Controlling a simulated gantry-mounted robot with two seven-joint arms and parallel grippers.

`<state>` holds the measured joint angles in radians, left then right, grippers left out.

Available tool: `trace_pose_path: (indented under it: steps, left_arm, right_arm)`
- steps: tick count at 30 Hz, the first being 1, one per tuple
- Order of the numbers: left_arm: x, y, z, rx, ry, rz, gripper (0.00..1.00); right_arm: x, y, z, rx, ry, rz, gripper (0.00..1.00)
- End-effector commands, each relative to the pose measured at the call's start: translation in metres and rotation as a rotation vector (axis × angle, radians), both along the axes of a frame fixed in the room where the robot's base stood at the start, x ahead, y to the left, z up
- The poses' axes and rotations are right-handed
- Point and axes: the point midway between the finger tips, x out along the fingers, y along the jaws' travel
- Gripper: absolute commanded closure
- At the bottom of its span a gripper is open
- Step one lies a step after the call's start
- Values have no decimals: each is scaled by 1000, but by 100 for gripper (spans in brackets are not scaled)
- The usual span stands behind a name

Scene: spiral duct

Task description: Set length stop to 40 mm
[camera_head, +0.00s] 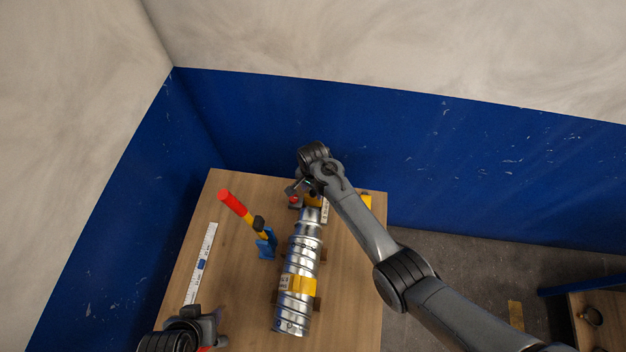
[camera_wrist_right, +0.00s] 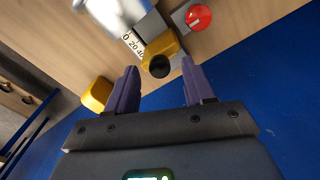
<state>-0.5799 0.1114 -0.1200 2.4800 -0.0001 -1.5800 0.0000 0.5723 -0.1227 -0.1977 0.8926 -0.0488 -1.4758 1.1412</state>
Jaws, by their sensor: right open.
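The length stop is a yellow block with a black knob (camera_wrist_right: 160,55) beside a white scale (camera_wrist_right: 134,42) marked 0, 20 and 40. The exact setting cannot be read. In the head view the stop (camera_head: 312,201) shows partly behind my right gripper, at the far end of the shiny spiral duct (camera_head: 302,255). My right gripper (camera_wrist_right: 158,82) is open and empty, its two purple fingers pointing toward the stop with the knob between their lines, apparently not touching. My left gripper (camera_head: 207,324) is at the table's near left; its fingers are not clear.
A red button (camera_wrist_right: 198,17) on a grey box sits beside the stop. Another yellow block (camera_wrist_right: 97,94) is on the other side. A red-handled tool (camera_head: 240,210) stands left of the duct, with a white ruler strip (camera_head: 201,262) further left. A blue wall (camera_head: 350,140) stands behind the table.

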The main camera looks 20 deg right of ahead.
Motion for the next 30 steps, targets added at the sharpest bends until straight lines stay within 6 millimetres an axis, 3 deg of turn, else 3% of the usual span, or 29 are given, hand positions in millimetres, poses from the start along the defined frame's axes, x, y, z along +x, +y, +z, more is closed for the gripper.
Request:
trace_pose_path:
  steps: [15, 21, 30]
  left_arm:
    - [-1, 3, -6, 12, 0, -9, 57]
    - [-1, 3, -7, 14, 1, -9, 57]
    - [0, 2, -7, 9, 1, -5, 57]
  right_arm:
    - [0, 0, 80, 1, -2, 1, 47]
    - [-1, 0, 95, 0, 1, 1, 47]
    - [-1, 0, 98, 0, 1, 1, 47]
